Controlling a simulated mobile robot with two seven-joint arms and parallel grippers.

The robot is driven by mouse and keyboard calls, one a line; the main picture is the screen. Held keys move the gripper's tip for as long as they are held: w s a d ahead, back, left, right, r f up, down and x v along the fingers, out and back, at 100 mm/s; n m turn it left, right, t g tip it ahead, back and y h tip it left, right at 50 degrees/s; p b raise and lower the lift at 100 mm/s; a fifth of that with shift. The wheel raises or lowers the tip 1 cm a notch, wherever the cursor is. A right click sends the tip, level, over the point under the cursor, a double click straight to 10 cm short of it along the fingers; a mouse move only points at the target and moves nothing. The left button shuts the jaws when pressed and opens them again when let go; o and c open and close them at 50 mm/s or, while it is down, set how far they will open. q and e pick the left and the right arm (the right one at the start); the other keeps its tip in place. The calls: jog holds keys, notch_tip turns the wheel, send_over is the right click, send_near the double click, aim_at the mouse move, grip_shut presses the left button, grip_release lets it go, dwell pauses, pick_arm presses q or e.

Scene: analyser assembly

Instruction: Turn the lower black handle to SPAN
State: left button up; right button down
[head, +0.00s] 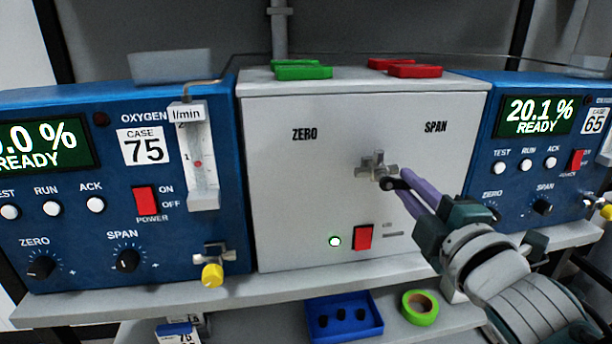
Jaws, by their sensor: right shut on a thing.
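The grey cross-shaped valve (374,166) sits on the front of the white panel box (300,190), below and between the printed labels ZERO (304,135) and SPAN (436,127). The black handle (391,184) shows at the valve's lower right. My right gripper (408,187), with purple fingers, comes in from the lower right and is shut on the handle. The fingers hide most of the handle, so its exact pointing direction is hard to tell. I see no second black handle on this panel. My left gripper is not in view.
Blue analysers stand left (75,160) and right (540,140) of the white box. A blue tray (345,334) and green tape roll (420,306) lie on the lower shelf.

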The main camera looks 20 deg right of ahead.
jog(key=shift+r+n, duration=0.2)
jog(key=shift+n, duration=0.5)
jog(key=c, duration=0.8)
grip_release()
